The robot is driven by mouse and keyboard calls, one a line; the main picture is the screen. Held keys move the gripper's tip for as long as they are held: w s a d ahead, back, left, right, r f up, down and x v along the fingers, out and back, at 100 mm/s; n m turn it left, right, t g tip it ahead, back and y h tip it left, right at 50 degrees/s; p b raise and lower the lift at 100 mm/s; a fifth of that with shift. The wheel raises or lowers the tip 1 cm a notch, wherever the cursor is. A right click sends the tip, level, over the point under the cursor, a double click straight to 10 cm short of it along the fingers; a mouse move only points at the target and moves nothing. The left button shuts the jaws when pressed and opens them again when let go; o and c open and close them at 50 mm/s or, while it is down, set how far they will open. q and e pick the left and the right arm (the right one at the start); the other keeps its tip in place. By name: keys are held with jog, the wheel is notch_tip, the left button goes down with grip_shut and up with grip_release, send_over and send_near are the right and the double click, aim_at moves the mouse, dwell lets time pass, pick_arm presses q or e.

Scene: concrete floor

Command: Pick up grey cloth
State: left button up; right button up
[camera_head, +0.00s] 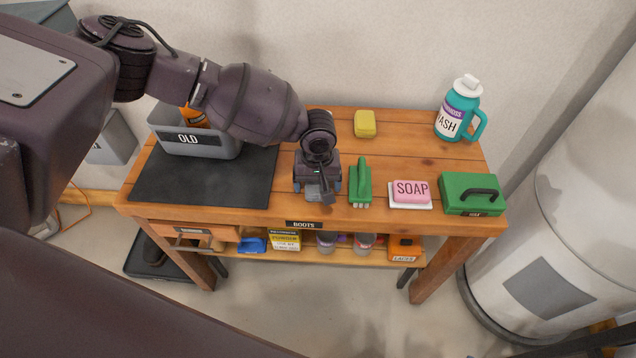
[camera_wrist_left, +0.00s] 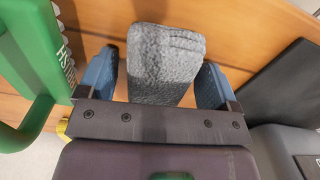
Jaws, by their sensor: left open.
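The grey cloth (camera_wrist_left: 166,50) is folded and lies on the wooden bench top in the left wrist view. It sits between the two blue fingers of my left gripper (camera_wrist_left: 157,80), with a gap visible on both sides. In the head view my left gripper (camera_head: 318,188) is open and points down over the bench, between the black mat and the green brush. There the gripper mostly hides the cloth. My right gripper is not in view.
The green brush (camera_head: 360,182) stands close to the right of the gripper. The black mat (camera_head: 205,180) and grey OLD bin (camera_head: 190,148) are left. Pink soap (camera_head: 411,190), a green box (camera_head: 472,193), a yellow sponge (camera_head: 365,123) and a teal bottle (camera_head: 459,108) are right.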

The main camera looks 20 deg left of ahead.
pick_arm(q)
jog(key=shift+r, duration=0.1)
jog(key=c, duration=1)
notch_tip(320, 180, up, 7)
jog(key=shift+f+p, duration=0.1)
jog(key=shift+p, duration=0.85)
notch_tip(320, 180, up, 13)
jog(key=p, duration=0.2)
jog(key=shift+p, duration=0.4)
